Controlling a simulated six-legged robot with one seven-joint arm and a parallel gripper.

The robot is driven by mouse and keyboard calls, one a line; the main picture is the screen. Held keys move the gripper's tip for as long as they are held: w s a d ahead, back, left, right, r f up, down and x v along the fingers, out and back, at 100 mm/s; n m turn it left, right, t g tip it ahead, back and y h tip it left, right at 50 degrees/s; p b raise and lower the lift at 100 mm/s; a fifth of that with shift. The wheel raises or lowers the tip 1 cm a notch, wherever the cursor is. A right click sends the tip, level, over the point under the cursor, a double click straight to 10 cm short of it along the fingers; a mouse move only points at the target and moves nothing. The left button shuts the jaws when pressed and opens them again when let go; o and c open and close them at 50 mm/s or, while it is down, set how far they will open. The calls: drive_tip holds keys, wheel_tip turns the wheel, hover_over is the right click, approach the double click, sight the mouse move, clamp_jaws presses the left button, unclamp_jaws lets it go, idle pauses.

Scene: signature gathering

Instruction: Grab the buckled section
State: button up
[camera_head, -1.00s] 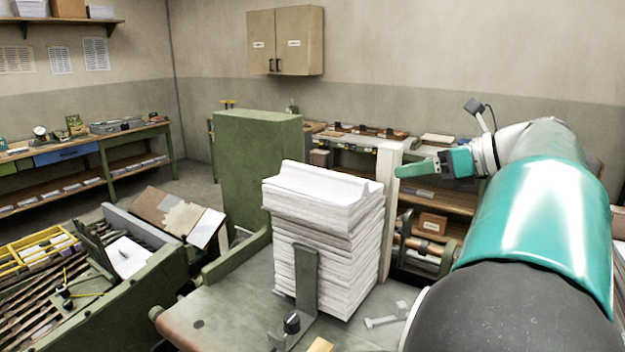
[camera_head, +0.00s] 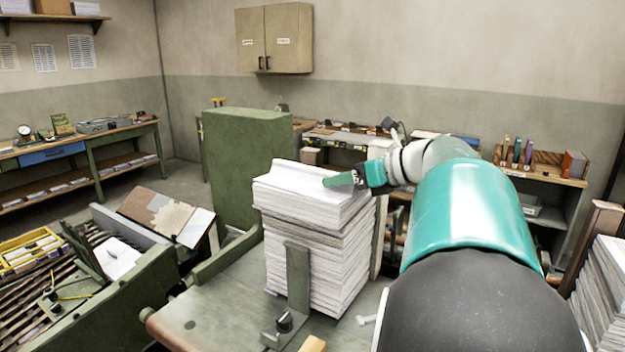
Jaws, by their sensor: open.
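A tall stack of white paper sections (camera_head: 315,245) stands on the green-grey machine table in front of me. The top section (camera_head: 300,178) has a raised, buckled ridge along its far side. My gripper (camera_head: 340,181), with green fingers, is at the upper right of the stack, over or beside the top section. From this angle I cannot tell whether the fingers touch the paper. The gap between the fingers is hard to see. Nothing shows held in them.
An upright metal bracket (camera_head: 297,275) stands against the stack's front. A tall green cabinet (camera_head: 240,165) is behind it to the left. Another paper stack (camera_head: 602,295) stands at the right edge. A bolt (camera_head: 366,320) lies on the table (camera_head: 205,315) right of the stack.

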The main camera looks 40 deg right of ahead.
drive_tip(key=shift+s, duration=0.15)
drive_tip(key=shift+c, duration=0.2)
clamp_jaws()
drive_tip(key=shift+r, duration=0.2)
